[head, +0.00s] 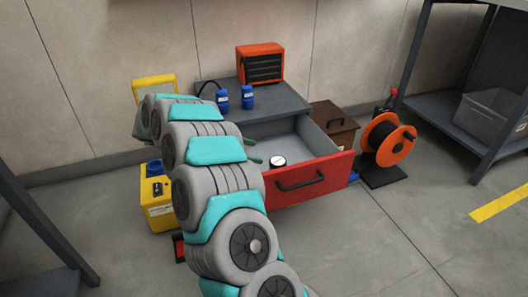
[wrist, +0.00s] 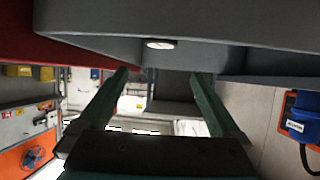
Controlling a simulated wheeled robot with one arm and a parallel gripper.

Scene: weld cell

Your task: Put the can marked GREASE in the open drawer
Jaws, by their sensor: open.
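Two blue cans with white labels, a left one (head: 222,100) and a right one (head: 247,97), stand on the grey cabinet top; their lettering is too small to read. The open drawer (head: 312,187) has a red front, a black handle and a grey inside. A small round thing with a white top (head: 278,161) is in it; it also shows in the wrist view (wrist: 160,44). My gripper (head: 252,151) is at the drawer's left side, mostly hidden by my arm. In the wrist view its green fingers (wrist: 160,76) are apart with nothing between them.
An orange heater (head: 260,64) stands at the back of the cabinet top (head: 282,103). A brown box (head: 334,126) and an orange cable reel (head: 388,140) are to the right. Yellow containers (head: 158,215) stand at left. A blue labelled thing (wrist: 304,124) shows at right in the wrist view.

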